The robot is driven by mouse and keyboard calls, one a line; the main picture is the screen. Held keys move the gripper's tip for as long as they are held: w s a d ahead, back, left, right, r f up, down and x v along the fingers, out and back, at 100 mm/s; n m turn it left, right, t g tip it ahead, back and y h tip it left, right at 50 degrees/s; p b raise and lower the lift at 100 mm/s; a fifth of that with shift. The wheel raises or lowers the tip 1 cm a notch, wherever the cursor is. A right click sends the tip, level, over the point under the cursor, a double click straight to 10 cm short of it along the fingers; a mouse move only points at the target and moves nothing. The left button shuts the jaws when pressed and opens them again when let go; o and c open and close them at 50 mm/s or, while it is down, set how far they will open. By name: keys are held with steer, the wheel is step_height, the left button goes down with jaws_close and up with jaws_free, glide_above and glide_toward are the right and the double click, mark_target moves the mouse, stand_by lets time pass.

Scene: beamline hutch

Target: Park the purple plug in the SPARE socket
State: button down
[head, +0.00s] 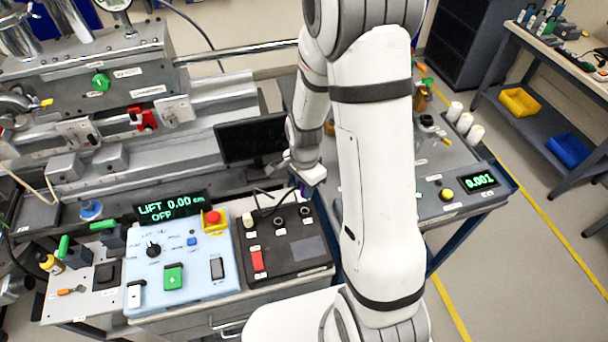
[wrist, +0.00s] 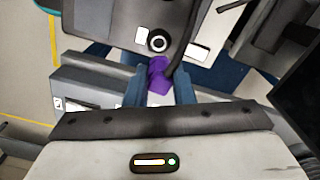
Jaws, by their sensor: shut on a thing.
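My gripper (head: 305,181) is above the far right corner of the black socket panel (head: 310,268). It is shut on the purple plug (wrist: 158,76), which shows between the two fingers (wrist: 159,88) in the wrist view. In the head view only a sliver of the purple plug (head: 302,191) shows under the gripper. A dark cable runs up from the plug. A round socket with a pale ring (wrist: 158,41) lies just beyond the plug in the wrist view, apart from it in the picture. White labels sit beside it; their text is too small to read, so I cannot tell which is SPARE.
A pale blue control box (head: 205,285) with a red stop button (head: 212,218) stands left of the panel. Its display (head: 172,207) reads LIFT 0.00, OFF. A dark monitor (head: 251,138) stands behind the panel. Dark cables arch over the panel's back edge.

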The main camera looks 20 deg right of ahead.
steer(key=shift+f+b, duration=2.1)
steer(key=shift+f, duration=1.2)
steer(key=shift+s, duration=0.1)
steer(key=shift+f+b, duration=0.55)
steer(key=shift+b, duration=0.05)
steer(key=c, duration=1.1)
jaws_free()
steer(key=shift+c, duration=0.2)
steer(key=shift+r, duration=0.1)
